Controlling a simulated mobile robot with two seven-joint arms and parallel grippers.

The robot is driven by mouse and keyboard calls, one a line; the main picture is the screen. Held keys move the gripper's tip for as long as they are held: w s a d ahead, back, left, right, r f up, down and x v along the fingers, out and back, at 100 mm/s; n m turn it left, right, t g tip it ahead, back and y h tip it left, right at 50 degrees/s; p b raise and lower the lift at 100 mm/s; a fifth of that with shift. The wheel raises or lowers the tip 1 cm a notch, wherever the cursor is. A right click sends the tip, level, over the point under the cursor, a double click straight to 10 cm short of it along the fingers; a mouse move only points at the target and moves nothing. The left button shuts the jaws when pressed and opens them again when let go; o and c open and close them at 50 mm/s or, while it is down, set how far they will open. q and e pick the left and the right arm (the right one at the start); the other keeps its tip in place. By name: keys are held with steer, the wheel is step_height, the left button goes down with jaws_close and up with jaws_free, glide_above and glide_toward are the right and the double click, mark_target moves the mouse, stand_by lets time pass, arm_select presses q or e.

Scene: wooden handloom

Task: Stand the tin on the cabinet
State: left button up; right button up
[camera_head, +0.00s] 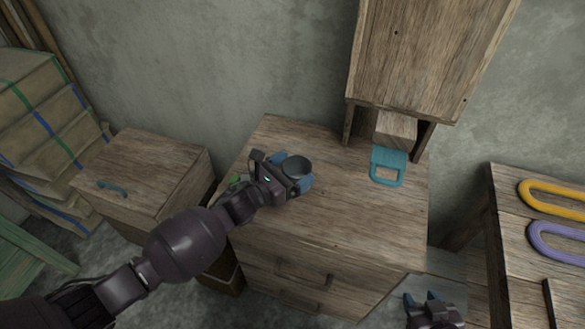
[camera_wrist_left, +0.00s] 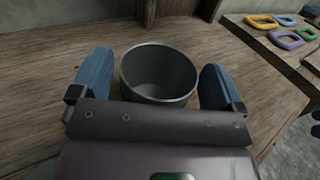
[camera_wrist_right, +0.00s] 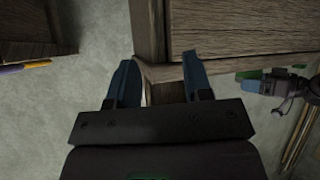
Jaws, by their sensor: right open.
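The tin (camera_head: 298,167) is a dark grey open cylinder. It is upright over the left part of the wooden cabinet's top (camera_head: 350,222) and seems to stand on it. In the left wrist view, the hollow tin (camera_wrist_left: 160,75) sits between the blue fingers of my left gripper (camera_wrist_left: 158,82), with a narrow gap showing on each side. My left gripper (camera_head: 293,170) is open around the tin. The tin's base is partly hidden by the gripper. My right gripper (camera_head: 421,297) is open and empty, low in front of the cabinet; it also shows in the right wrist view (camera_wrist_right: 158,85).
A teal handled piece (camera_head: 388,166) lies on the cabinet's back right, by a wooden upper box (camera_head: 425,60). A lower wooden chest (camera_head: 140,170) stands left. A table (camera_head: 515,255) with yellow and purple loops stands right. The cabinet top's middle and front are clear.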

steer(key=shift+s+f, duration=0.15)
steer(key=shift+s, duration=0.15)
arm_select(q)
steer(key=shift+r, duration=0.2)
steer(key=p+v, duration=0.1)
steer(key=v, duration=1.1)
arm_select(e)
steer(key=shift+d+r, duration=0.1)
steer(key=shift+r, duration=0.35)
arm_select(q)
steer(key=n, duration=0.2)
steer(key=s+n+t+y, duration=0.1)
steer(key=n, duration=0.1)
steer(key=shift+s+a+f, duration=0.1)
steer(key=shift+a+f, duration=0.15)
steer(key=shift+a, duration=0.1)
steer(key=s+a+f+m+y, duration=0.2)
steer(key=s+a+m+y, duration=0.2)
steer(key=m, duration=0.6)
steer(key=s+a+f+m+g+y, duration=0.1)
steer(key=s+a+f+m+y, duration=0.2)
steer(key=s+a+m, duration=0.4)
steer(key=s+a+f+m+g+y, duration=0.1)
steer(key=s+a+f+m+y, duration=0.2)
steer(key=s+m, duration=0.6)
steer(key=a+m+y, duration=0.2)
steer(key=a+m, duration=0.1)
steer(key=m, duration=0.2)
steer(key=shift+f, duration=0.25)
